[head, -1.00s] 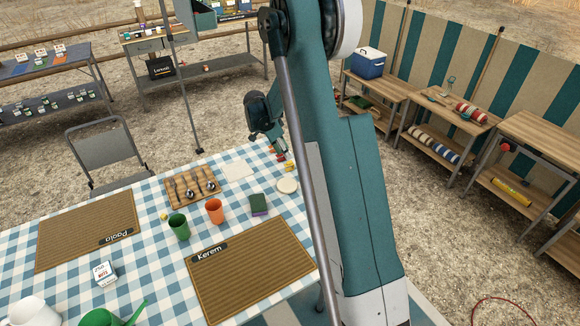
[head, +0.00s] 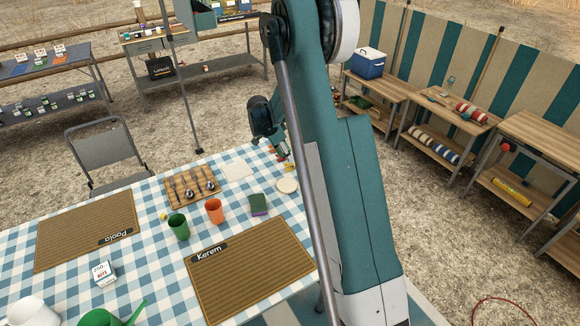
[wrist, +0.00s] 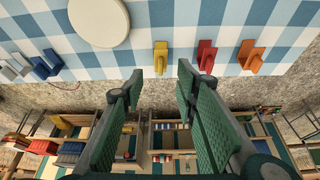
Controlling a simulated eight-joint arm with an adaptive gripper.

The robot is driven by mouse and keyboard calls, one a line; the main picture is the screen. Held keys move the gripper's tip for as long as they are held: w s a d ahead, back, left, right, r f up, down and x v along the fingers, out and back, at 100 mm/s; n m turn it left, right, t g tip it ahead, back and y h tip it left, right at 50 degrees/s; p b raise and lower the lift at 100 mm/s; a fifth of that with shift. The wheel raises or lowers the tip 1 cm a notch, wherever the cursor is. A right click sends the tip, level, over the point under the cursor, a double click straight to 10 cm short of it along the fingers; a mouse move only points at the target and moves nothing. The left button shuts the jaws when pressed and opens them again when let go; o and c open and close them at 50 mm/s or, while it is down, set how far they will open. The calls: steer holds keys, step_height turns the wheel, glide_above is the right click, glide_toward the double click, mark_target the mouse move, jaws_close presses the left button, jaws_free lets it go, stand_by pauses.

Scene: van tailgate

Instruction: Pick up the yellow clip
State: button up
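The yellow clip (wrist: 161,57) sits at the edge of the checked tablecloth, upper middle in the wrist view. My gripper (wrist: 160,86) is open and empty, with its two green-padded fingers either side of the clip's line. The clip shows just beyond the fingertips, roughly centred between them, and no contact is visible. In the head view my gripper (head: 283,155) is low at the table's far right edge, and the clips there are small and partly hidden by it.
A red clip (wrist: 206,56) and an orange clip (wrist: 248,57) sit to the right of the yellow one. A blue clip (wrist: 45,68) and a white clip (wrist: 18,66) are at the left. A round pale plate (wrist: 99,20) lies nearby. Beyond the edge is gravel.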

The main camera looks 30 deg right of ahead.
mark_target(289, 165)
steer(key=shift+b+x, duration=0.65)
steer(key=shift+x, duration=1.95)
steer(key=shift+w+a, duration=0.1)
steer(key=c, duration=0.8)
